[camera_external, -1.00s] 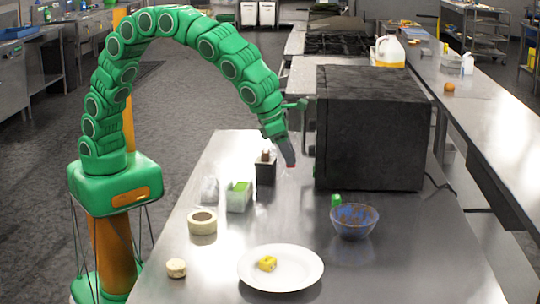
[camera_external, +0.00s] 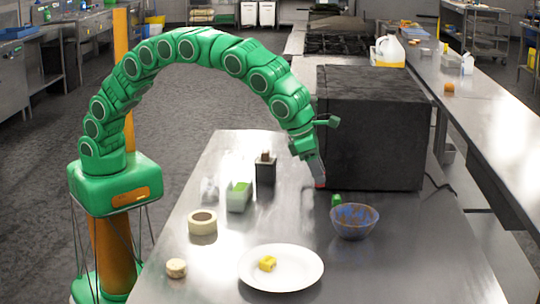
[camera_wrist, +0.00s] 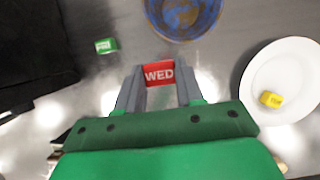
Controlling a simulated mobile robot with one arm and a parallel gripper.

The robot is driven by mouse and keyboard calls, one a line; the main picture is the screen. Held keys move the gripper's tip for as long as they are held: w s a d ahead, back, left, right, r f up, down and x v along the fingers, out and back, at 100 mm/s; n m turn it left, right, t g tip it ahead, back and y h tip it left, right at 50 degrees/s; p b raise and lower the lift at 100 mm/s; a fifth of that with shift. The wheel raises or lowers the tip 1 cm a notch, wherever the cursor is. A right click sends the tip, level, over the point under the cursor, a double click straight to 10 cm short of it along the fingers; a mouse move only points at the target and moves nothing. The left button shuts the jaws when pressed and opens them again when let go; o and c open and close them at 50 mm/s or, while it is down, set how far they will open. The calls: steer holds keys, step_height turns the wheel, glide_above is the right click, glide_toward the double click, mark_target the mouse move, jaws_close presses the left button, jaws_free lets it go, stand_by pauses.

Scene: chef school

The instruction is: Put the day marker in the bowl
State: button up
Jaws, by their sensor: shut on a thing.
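The day marker is a small red block reading "WED" (camera_wrist: 159,73). In the wrist view it sits between the two fingertips of my gripper (camera_wrist: 160,88), which is shut on it. The bowl (camera_external: 355,223) is blue with brown patches and stands right of and nearer the camera than my gripper. In the wrist view the bowl (camera_wrist: 183,12) is at the top, beyond the marker and apart from it.
A small green block (camera_external: 336,200) lies beside the bowl. A white plate (camera_external: 304,269) carries a yellow block (camera_external: 267,264). The large dark box (camera_external: 369,130) stands behind the bowl. A tape roll (camera_external: 202,228) and a green-and-white container (camera_external: 238,198) stand at left.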

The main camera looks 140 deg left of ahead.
steer(key=shift+w+a+f, duration=0.3)
steer(key=shift+w+f, duration=0.15)
steer(key=shift+w, duration=0.45)
steer(key=shift+w+a+f, duration=0.3)
steer(key=shift+w+f, duration=0.15)
steer(key=shift+w, duration=0.45)
steer(key=shift+w+a+f, duration=0.3)
steer(key=shift+w+f, duration=0.15)
steer(key=shift+w, duration=0.45)
steer(key=shift+w+a+f, duration=0.25)
steer(key=shift+w+f, duration=0.4)
steer(key=shift+f, duration=0.2)
steer(key=shift+w+a+f, duration=0.2)
steer(key=shift+w+f, duration=0.5)
steer(key=shift+f, duration=0.2)
steer(key=shift+w+a+f, duration=0.25)
steer(key=shift+w+f, duration=0.4)
steer(key=shift+f, duration=0.2)
steer(key=shift+w+a+f, duration=0.1)
steer(key=shift+w+f, duration=0.1)
steer(key=shift+f, duration=0.05)
steer(key=shift+f, duration=1.55)
steer(key=shift+f, duration=0.1)
steer(key=o, duration=0.7)
steer(key=shift+o, duration=0.2)
